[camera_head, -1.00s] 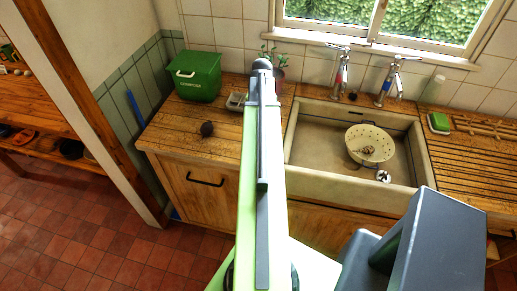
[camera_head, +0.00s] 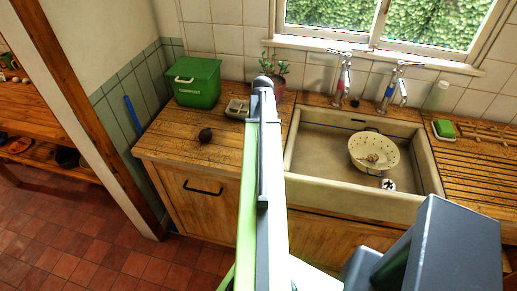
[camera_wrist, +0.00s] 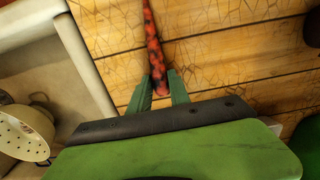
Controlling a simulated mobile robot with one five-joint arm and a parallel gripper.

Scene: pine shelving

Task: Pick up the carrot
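The carrot (camera_wrist: 152,40) shows in the wrist view as a long reddish-orange shape with dark patches. It lies over the wooden counter (camera_wrist: 225,50), its thin end toward the top edge and its thick end toward my gripper. My gripper (camera_wrist: 160,76) has its two green fingers apart, one on each side of the thick end. They are very close to it, and I cannot tell whether they touch. In the head view, my arm covers the carrot and my gripper's fingertips.
The sink (camera_head: 325,155) with a colander (camera_head: 374,152) in it lies right of my arm. On the counter left of my arm stand a green compost bin (camera_head: 198,82), a small dish (camera_head: 237,108) and a dark round object (camera_head: 205,135). A potted plant (camera_head: 279,90) stands behind.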

